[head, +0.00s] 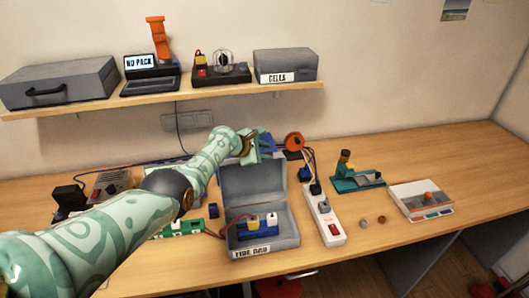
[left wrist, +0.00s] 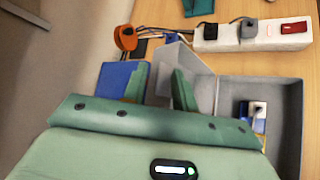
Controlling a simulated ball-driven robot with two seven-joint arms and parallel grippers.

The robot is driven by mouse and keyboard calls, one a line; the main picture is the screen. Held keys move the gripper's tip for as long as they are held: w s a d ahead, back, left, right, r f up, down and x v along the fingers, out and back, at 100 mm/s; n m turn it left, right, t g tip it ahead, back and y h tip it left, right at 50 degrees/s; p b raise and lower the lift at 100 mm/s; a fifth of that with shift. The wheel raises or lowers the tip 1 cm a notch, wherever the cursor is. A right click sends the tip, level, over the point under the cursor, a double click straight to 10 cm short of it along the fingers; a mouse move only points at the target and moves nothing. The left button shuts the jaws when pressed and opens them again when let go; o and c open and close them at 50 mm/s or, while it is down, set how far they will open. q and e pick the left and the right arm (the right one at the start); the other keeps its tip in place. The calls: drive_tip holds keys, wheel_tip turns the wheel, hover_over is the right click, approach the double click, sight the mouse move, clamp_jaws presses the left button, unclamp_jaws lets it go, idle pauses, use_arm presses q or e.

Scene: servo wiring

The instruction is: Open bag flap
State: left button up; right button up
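The grey box-shaped bag labelled "FIRE BAG" (head: 284,243) stands on the desk in the middle of the head view. Its flap (head: 252,188) stands raised at the back edge, and the inside is exposed. A blue block (head: 258,231) with yellow and white connectors lies inside. In the left wrist view the bag (left wrist: 290,150) is at the right, with the grey flap (left wrist: 172,58) near my fingers. My left gripper (head: 262,145) is at the flap's top edge, fingers apart (left wrist: 160,88). Whether it touches the flap is unclear. My right gripper is not in view.
A white power strip (head: 325,221) lies right of the bag, with an orange round object (head: 294,141) behind it. A green board (head: 182,228) and wires lie left. A shelf (head: 205,92) with cases hangs above.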

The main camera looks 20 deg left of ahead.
use_arm(q)
drive_tip(key=shift+f, duration=0.1)
drive_tip(key=p+v, duration=1.2)
drive_tip(key=v, duration=0.4)
drive_tip(key=shift+p, duration=0.3)
drive_tip(key=shift+s, duration=0.15)
